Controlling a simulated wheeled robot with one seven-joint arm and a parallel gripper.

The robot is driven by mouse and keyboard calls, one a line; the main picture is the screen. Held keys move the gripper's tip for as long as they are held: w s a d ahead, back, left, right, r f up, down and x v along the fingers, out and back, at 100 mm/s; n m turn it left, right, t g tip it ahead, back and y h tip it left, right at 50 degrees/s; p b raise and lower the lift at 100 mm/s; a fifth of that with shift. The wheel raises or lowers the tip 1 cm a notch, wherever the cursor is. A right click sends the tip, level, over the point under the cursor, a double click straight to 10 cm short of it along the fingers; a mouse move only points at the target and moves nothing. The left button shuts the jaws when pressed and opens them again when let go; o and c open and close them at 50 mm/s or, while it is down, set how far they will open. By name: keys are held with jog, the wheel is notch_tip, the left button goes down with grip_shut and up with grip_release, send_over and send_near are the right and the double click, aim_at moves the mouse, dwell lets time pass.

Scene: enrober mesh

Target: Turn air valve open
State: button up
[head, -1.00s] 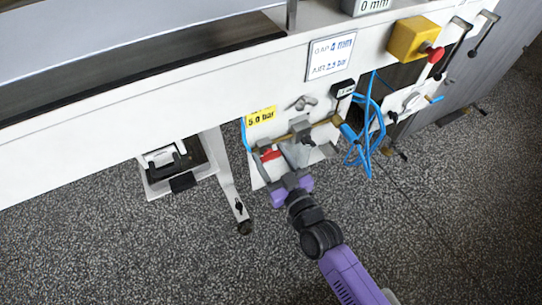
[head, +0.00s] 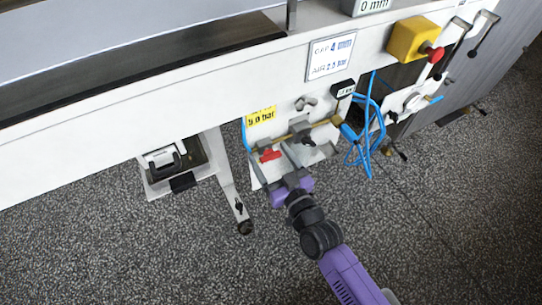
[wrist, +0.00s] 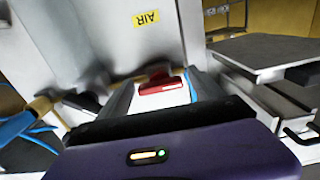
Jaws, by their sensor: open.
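The air valve has a red handle (head: 270,155) at the lower left of the white valve panel (head: 257,174), below a yellow label. In the wrist view the red handle (wrist: 164,86) lies crosswise between and just beyond my two grey fingers. My gripper (head: 276,160) is open at the front of the panel, its fingers pointing up toward the valve. I cannot tell whether either finger touches the handle. The valve body is mostly hidden behind the fingers and handle.
A yellow label reading "AIR" (wrist: 146,18) is above the handle. A brass pipe (head: 324,123) and blue hoses (head: 366,150) run to the right. A white machine leg (head: 228,180) stands to the left. A yellow box with a red button (head: 412,40) is upper right. The floor below is clear.

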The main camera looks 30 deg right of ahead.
jog(key=shift+s, duration=0.15)
jog(key=s+p, duration=0.1)
jog(key=s, duration=0.6)
jog(key=shift+s, duration=0.3)
jog(key=s+r+g, duration=0.1)
jog(key=s+r, duration=0.3)
jog(key=s, duration=0.5)
jog(key=s+r+g, duration=0.1)
jog(key=s+r, duration=0.2)
jog(key=s, duration=0.6)
jog(key=s+r+g, duration=0.1)
jog(key=s+r, duration=0.3)
jog(key=s, duration=0.5)
notch_tip(320, 180, up, 17)
jog(key=p, duration=1.7)
jog(key=shift+o, duration=0.4)
jog(key=shift+d, duration=0.15)
